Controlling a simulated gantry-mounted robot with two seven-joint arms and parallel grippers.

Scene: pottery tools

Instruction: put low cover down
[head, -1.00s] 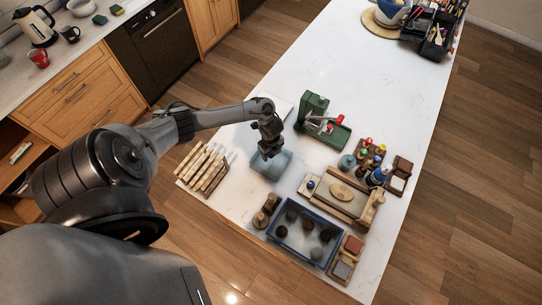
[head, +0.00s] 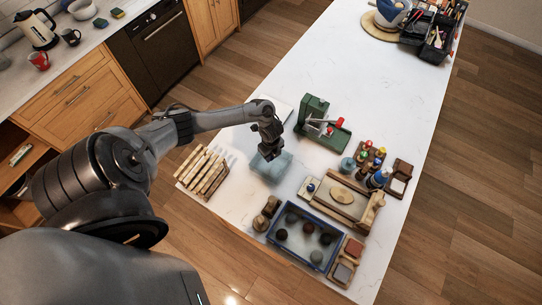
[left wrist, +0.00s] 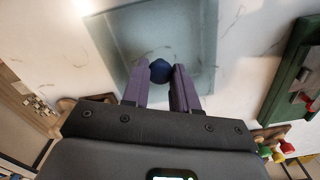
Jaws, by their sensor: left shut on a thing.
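The low cover (head: 272,167) is a pale blue, see-through lid, at the near left part of the white table in the head view. My left gripper (head: 270,154) is above it. In the left wrist view, my left gripper (left wrist: 160,80) is shut on the cover's round dark blue knob (left wrist: 160,70). The clear square panel of the cover (left wrist: 125,30) spreads out beyond the fingers. I cannot tell whether the cover touches the table or hangs just above it. My right gripper is not in view.
A wooden rack of tools (head: 202,171) stands left of the cover. A blue-rimmed tray (head: 268,236) with several dark lumps lies nearer. A green press (head: 316,116) stands behind to the right. A wooden board (head: 340,196) and several bottles stand right. The table's far middle is clear.

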